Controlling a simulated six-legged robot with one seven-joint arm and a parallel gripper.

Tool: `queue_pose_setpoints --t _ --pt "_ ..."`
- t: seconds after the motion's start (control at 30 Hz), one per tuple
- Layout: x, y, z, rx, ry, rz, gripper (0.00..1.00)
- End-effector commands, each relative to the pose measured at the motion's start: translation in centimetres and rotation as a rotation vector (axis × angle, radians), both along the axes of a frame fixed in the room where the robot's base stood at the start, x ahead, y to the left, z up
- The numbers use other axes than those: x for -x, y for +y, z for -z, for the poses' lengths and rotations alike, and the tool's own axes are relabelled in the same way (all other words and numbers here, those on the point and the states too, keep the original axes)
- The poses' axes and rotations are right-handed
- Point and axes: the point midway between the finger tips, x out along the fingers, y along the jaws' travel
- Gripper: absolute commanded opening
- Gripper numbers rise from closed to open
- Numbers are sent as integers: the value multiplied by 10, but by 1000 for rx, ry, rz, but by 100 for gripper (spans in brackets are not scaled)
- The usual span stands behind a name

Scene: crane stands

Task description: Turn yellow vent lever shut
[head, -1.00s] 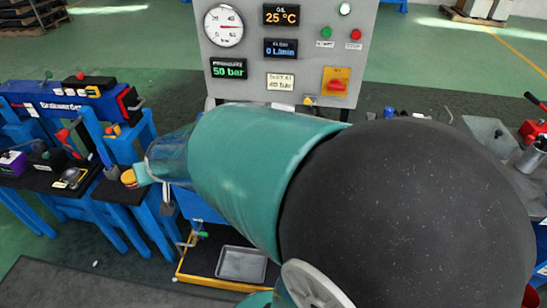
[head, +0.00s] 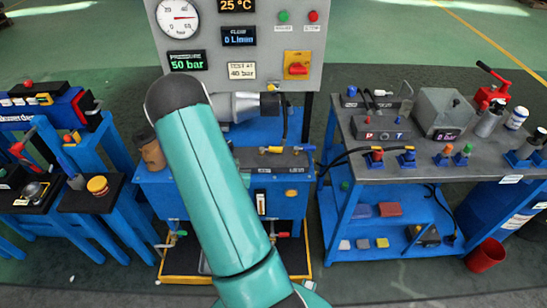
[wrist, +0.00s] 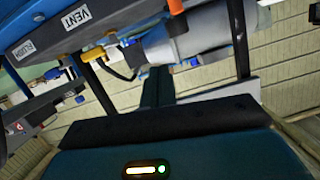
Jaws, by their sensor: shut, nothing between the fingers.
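The yellow vent lever (head: 273,150) sits on the dark grey valve block on top of the blue test stand in the head view. In the wrist view a small yellow handle (wrist: 94,53) shows just below the VENT label (wrist: 76,18). My gripper (wrist: 157,72) shows in the wrist view as a dark finger column pointing up from its housing. It is shut and empty, to the right of and a little below the yellow handle, apart from it in the picture. In the head view my own arm hides the gripper and part of the stand.
A blue handle (wrist: 53,73) lies near the FLUSH label (wrist: 29,50). A grey cylinder (wrist: 194,35) and a black hose (wrist: 119,72) are close to the gripper. A gauge panel (head: 215,85) rises behind the stand. A blue workbench (head: 410,175) with fittings stands right.

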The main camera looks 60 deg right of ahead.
Motion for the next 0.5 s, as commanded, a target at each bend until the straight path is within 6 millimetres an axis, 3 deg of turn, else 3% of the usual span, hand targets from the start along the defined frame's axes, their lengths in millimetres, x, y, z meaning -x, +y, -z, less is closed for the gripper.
queue_pose_setpoints --t 0.1,0.3,0.5 --pt "43 -16 30 86 8 62 0" --pt "103 -22 61 228 16 116 0" --pt "125 -22 69 293 17 127 0"
